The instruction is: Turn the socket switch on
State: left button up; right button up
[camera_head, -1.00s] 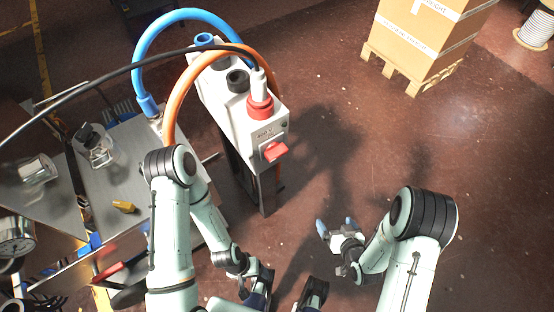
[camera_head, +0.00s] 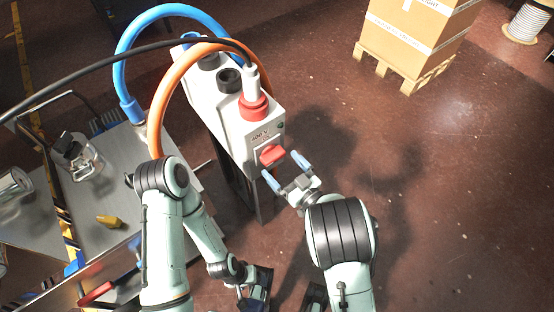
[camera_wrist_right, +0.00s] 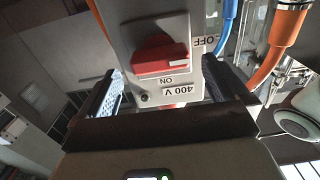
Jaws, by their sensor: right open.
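The red socket switch (camera_head: 272,155) is on the front of the white socket box (camera_head: 238,138). In the right wrist view, the red handle (camera_wrist_right: 165,55) lies crosswise, its white mark at the end beside the OFF label; ON and 400 V are on the side nearer my gripper. My right gripper (camera_head: 283,170) is open and empty, its blue-tipped fingers just short of the switch, one to each side. In the right wrist view its fingers (camera_wrist_right: 160,88) flank the box face, without visible contact with the handle. My left gripper (camera_head: 255,288) is low in the head view, its jaws unclear.
A red plug (camera_head: 254,106) sits in the box top, with a black cable; blue (camera_head: 122,70) and orange (camera_head: 155,115) hoses arch nearby. A metal table (camera_head: 125,180) with a jar (camera_head: 80,160) stands left. A carton on a pallet (camera_head: 400,80) is behind; floor right is clear.

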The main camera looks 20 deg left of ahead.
aim_at(277, 160)
jog(key=shift+x, duration=1.7)
jog(key=c, duration=0.9)
jog(key=shift+d, duration=0.1)
